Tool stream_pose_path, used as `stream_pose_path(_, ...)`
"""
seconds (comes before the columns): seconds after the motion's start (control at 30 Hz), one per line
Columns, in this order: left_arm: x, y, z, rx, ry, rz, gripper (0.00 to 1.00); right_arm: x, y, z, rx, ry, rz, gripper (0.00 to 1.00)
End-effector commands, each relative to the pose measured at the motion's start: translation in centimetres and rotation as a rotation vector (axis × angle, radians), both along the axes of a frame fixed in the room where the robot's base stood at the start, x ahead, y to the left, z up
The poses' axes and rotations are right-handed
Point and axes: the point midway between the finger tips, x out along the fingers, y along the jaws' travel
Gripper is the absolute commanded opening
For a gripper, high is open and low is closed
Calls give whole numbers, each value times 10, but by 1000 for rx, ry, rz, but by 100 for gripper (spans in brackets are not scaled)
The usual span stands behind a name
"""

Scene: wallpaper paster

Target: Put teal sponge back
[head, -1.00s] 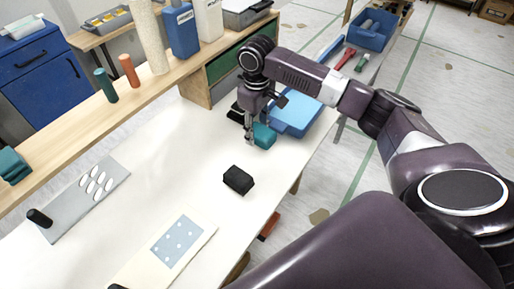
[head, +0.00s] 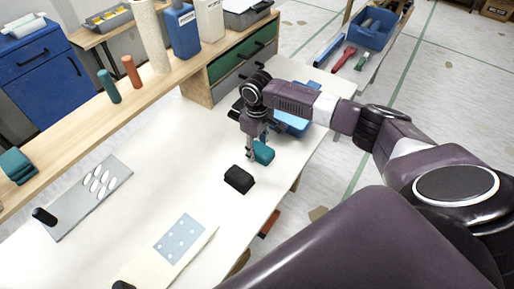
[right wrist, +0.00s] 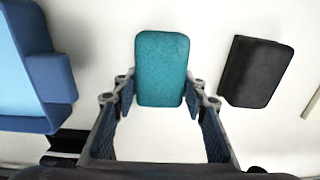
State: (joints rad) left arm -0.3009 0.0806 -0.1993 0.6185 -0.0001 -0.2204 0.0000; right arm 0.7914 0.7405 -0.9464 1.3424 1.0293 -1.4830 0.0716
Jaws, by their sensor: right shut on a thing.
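The teal sponge (head: 264,152) is at the right part of the white bench, close to a black block (head: 239,179). My right gripper (head: 257,150) is shut on the teal sponge. In the right wrist view the sponge (right wrist: 162,68) sits between the two fingertips (right wrist: 160,97), and its far end sticks out beyond them. I cannot tell whether it touches the bench. The black block (right wrist: 254,72) lies apart to its right. The blue tray (head: 294,122) is behind the gripper, partly hidden by my arm. My left gripper is not in view.
A wooden shelf (head: 62,143) along the back carries teal and orange cylinders, bottles and a folded teal thing (head: 17,166). A grey plate (head: 85,203) with white ovals and a cream sheet (head: 150,265) lie on the bench. The bench middle is clear.

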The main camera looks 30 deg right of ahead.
Motion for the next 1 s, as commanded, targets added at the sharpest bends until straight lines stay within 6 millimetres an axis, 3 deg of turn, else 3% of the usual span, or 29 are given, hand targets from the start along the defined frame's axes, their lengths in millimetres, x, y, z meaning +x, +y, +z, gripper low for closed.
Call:
stream_pose_path(0.1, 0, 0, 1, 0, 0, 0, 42, 0, 0, -4, 1, 1, 0, 14)
stream_pose_path(0.13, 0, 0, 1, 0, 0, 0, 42, 0, 0, -5, 1, 1, 0, 41)
stream_pose_path(0.3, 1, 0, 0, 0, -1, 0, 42, 0, 0, -4, 1, 1, 0, 57)
stream_pose_path(0.57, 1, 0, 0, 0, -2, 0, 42, 0, 0, -4, 0, 0, 0, 57)
stream_pose_path(0.8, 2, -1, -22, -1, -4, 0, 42, 0, -1, -7, -1, -3, 1, 57)
stream_pose_path(1.0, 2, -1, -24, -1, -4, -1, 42, 1, -3, 40, 0, -3, 0, 57)
